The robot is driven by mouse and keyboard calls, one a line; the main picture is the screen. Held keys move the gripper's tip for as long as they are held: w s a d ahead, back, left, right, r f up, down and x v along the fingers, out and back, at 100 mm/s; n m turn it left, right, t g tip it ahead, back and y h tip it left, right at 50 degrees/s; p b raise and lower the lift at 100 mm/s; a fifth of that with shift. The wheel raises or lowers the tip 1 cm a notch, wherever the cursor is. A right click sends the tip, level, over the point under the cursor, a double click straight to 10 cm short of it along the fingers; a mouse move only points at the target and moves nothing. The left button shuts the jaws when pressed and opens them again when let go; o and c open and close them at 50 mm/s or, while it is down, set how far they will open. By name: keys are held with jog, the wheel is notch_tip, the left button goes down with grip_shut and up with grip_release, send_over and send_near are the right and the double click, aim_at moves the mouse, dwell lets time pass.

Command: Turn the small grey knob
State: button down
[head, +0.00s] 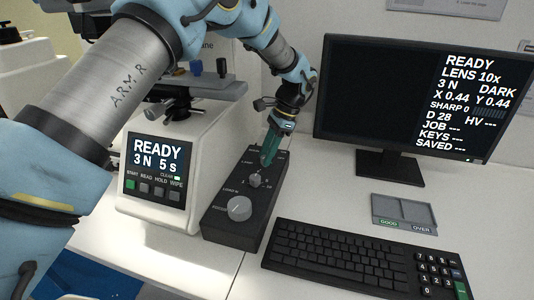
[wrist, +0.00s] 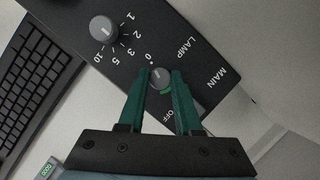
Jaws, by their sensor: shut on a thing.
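A second grey knob (wrist: 103,28) with a 1 to 10 scale is close by; a larger knob (head: 239,208) sits nearer on the box. A white tester (head: 150,215) stands left. A keyboard (head: 355,258), a small tray (head: 403,212) and a monitor (head: 385,100) are right.

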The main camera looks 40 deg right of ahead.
jog(key=c, duration=0.6)
grip_release()
jog(key=b+v, duration=0.2)
jog(key=v, duration=0.9)
jog(key=shift+f, duration=0.1)
